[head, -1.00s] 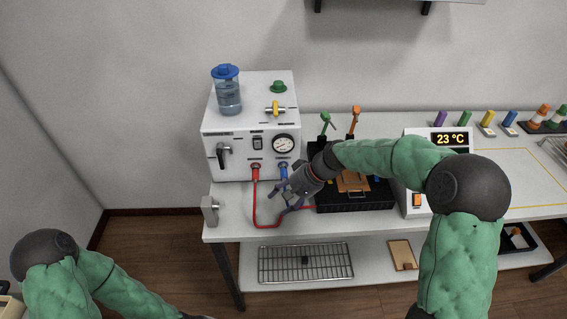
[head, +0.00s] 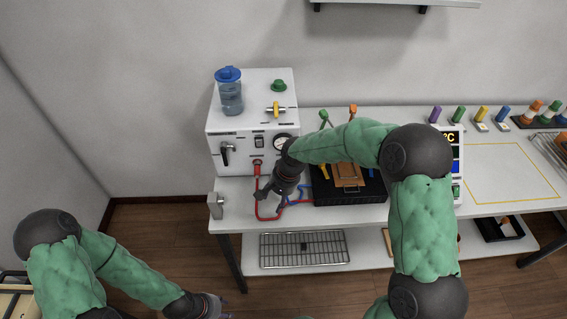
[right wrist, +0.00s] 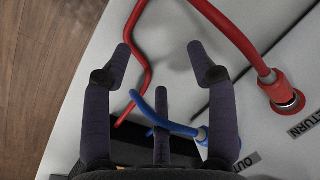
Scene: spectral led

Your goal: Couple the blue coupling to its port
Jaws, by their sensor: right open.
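The blue hose (head: 298,191) runs from the black box toward the white machine (head: 228,148). In the right wrist view, the blue hose (right wrist: 178,127) passes between my fingers toward the label reading OUT. Its coupling end and the port there are mostly hidden behind a finger, so I cannot tell whether they are joined. My right gripper (head: 268,200) is open, in front of the machine's lower front; in the right wrist view its spread fingers (right wrist: 160,75) hold nothing. My left gripper (head: 218,305) is low at the bottom edge, away from the bench, its fingers unclear.
The red coupling (right wrist: 282,92) sits in the port marked RETURN, and its red hose (head: 258,205) loops over the bench front. The black box (head: 350,196) stands right of my right gripper. A metal bracket (head: 215,206) is at the bench's left edge. The yellow-outlined area (head: 505,172) is clear.

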